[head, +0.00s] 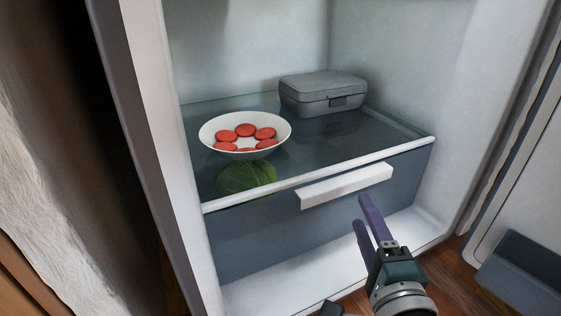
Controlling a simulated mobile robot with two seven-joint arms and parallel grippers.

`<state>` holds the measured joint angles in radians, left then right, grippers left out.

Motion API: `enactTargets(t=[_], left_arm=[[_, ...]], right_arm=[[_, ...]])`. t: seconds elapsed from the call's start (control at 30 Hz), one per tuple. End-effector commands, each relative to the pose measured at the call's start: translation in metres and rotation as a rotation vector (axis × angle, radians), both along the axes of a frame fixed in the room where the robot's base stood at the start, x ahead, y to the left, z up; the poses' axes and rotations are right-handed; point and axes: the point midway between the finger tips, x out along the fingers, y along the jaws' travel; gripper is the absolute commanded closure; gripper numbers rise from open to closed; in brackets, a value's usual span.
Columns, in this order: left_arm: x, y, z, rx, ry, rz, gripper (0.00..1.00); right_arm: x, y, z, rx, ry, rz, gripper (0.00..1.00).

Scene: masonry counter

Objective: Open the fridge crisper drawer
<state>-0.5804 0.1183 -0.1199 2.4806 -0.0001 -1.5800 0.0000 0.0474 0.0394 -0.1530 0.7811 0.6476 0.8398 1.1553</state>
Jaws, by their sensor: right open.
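The crisper drawer (265,226) has a translucent blue-grey front and sits under the glass shelf in the open fridge. Its front looks flush with the shelf edge, so it appears shut. A white bar handle (346,186) runs along the top of the drawer front. A green leafy vegetable (246,176) shows through the glass inside the drawer. My right gripper (363,212), with purple fingers, is open and empty just below and in front of the handle's right part. I cannot tell whether it touches the handle. My left gripper is not in view.
On the glass shelf (330,140) stand a white bowl (217,125) of red round pieces and a grey lidded box (322,92). The fridge door with a grey bin (522,271) stands open at the right. The fridge's side wall (165,150) bounds the left.

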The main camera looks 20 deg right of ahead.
Motion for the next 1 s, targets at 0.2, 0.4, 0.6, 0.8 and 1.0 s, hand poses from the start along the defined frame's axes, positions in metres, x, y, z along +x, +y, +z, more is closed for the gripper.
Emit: enactTargets(t=[0.2, 0.4, 0.6, 0.8, 1.0], left_arm=[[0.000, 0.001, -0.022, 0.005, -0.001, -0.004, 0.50], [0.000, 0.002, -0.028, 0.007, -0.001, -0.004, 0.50], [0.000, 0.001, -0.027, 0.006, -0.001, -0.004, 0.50], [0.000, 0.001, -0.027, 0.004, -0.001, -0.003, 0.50], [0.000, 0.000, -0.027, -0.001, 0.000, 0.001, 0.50]], right_arm=[[0.038, -0.013, -0.003, -0.001, -0.003, -0.001, 0.45], [0.053, -0.017, -0.002, -0.002, 0.002, 0.000, 0.45], [0.055, -0.018, 0.000, -0.002, 0.002, 0.001, 0.45], [0.054, -0.018, 0.000, -0.001, 0.001, 0.001, 0.60], [0.054, -0.018, -0.001, 0.000, 0.002, 0.001, 0.82]])
